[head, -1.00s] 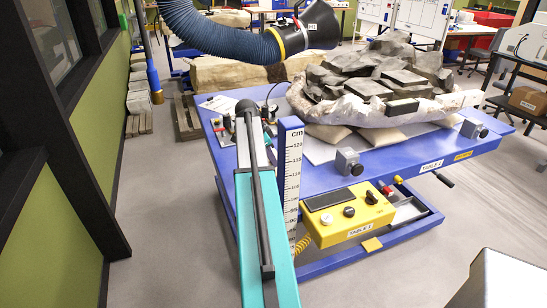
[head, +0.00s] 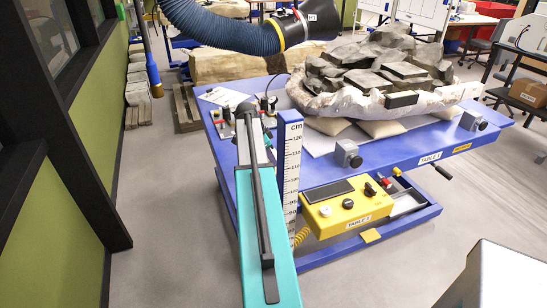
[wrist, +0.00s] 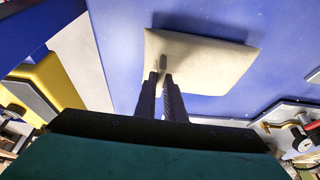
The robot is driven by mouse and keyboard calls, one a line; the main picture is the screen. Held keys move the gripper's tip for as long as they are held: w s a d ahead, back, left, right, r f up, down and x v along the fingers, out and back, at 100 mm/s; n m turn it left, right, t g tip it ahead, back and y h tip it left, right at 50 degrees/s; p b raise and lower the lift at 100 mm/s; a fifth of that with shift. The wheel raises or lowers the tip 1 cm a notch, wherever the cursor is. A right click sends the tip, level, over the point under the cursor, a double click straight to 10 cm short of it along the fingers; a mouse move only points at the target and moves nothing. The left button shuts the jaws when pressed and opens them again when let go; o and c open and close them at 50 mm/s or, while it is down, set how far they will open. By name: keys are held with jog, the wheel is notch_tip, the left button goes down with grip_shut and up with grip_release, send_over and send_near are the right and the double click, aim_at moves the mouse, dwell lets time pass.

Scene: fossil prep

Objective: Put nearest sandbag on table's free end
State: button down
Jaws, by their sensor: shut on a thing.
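In the wrist view a cream sandbag (wrist: 200,62) is between the two dark fingers of my gripper (wrist: 164,72), which is shut on its near edge. I cannot tell whether the bag touches that surface. In the head view my arm hides the gripper and the held bag. The blue table (head: 400,153) carries a jacketed fossil block (head: 375,75) towards its right. Its left end holds a white sheet (head: 222,97) and small fittings.
Several cream sandbags (head: 380,129) sit under the block. A height scale (head: 289,170) stands at the table's near edge, close to my arm. A yellow control box (head: 346,205) hangs below the edge. A blue extraction hose (head: 220,30) hangs over the left end.

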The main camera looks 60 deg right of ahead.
jog(key=c, duration=1.8)
grip_release()
jog(key=shift+c, duration=0.2)
jog(key=shift+r, duration=0.1)
jog(key=b+v, duration=0.3)
jog(key=v, duration=0.9)
